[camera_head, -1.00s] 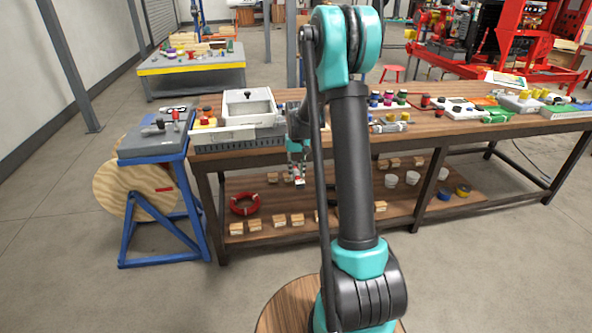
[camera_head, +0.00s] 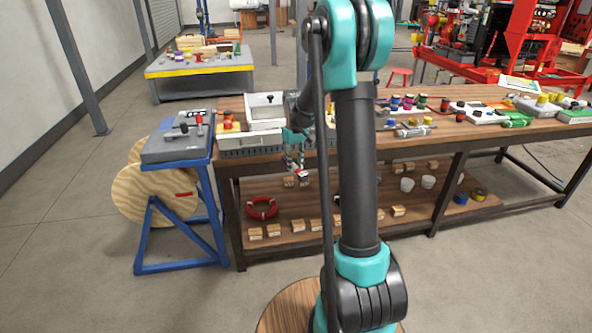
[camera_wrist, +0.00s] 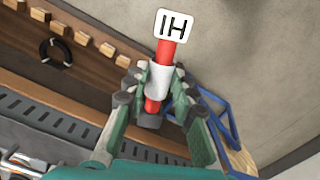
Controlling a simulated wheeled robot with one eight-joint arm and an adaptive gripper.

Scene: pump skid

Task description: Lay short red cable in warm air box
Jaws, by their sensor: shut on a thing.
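The short red cable (camera_wrist: 166,52) is in my gripper (camera_wrist: 158,92). In the wrist view it is a red rod with a white sleeve between the fingers and a white tag with black letters at its far end. In the head view, my gripper (camera_head: 297,160) points down before the workbench's front edge, and the cable (camera_head: 302,175) shows small at the fingertips. A white box (camera_head: 264,110) with a black knob stands on the bench behind and left of my gripper. I cannot read a label naming it the warm air box.
The workbench (camera_head: 470,137) carries coloured parts and white boxes to the right. Its lower shelf holds wooden blocks and a red ring (camera_head: 262,208). A blue stand (camera_head: 176,225) with a grey top is close on the left. The floor in front is clear.

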